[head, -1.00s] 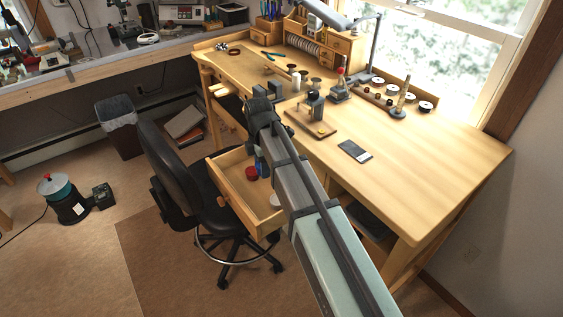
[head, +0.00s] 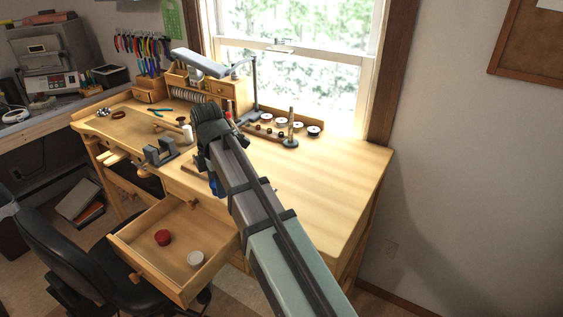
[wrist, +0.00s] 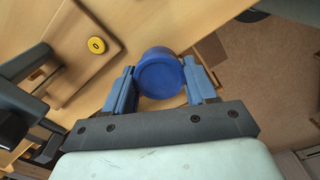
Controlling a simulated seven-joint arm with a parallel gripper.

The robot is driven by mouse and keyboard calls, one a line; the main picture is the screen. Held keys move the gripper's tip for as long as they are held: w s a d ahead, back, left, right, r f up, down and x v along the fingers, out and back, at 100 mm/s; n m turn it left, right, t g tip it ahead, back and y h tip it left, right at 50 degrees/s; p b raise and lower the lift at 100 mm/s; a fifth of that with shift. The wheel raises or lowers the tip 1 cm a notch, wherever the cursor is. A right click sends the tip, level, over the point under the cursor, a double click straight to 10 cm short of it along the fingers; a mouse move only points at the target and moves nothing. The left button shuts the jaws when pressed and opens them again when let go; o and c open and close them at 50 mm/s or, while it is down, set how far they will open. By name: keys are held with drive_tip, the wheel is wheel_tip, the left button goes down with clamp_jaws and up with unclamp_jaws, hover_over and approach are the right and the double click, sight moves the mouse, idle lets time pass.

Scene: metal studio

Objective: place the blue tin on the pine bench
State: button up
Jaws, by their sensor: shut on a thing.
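The blue tin (wrist: 160,73) is held between the two blue fingers of my gripper (wrist: 160,82) in the wrist view. The pine bench (head: 310,190) fills the middle of the head view, and its top also shows in the wrist view (wrist: 170,20). The tin appears near the bench's front edge, with floor to its right in the wrist view; its height above the top is hard to tell. In the head view my arm hides most of the gripper and the tin; only a bit of blue shows beside the arm.
An open drawer (head: 215,270) below the bench front holds a red tin (head: 163,237) and a white tin (head: 195,258). A wooden board with a yellow disc (wrist: 96,45) lies on the bench. Spools (head: 313,131) stand at the back. The bench's right part is clear.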

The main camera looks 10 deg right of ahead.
drive_tip(key=shift+m, duration=0.4)
drive_tip(key=w+d+r, duration=0.1)
drive_tip(key=d, duration=0.3)
drive_tip(key=w+d+r, duration=0.1)
drive_tip(key=w+d, duration=0.1)
drive_tip(key=d, duration=0.2)
drive_tip(key=w+d+r, duration=0.1)
drive_tip(key=w+d, duration=0.1)
drive_tip(key=d, duration=0.2)
drive_tip(key=shift+r, duration=0.4)
wheel_tip(320, 180, up, 4)
hover_over(298, 171)
drive_tip(key=shift+m, duration=0.3)
drive_tip(key=shift+s+f, duration=0.1)
drive_tip(key=shift+f, duration=4.85)
drive_tip(key=o, duration=1.1)
drive_tip(key=shift+f, duration=0.1)
drive_tip(key=shift+c, duration=0.2)
wheel_tip(298, 171, up, 12)
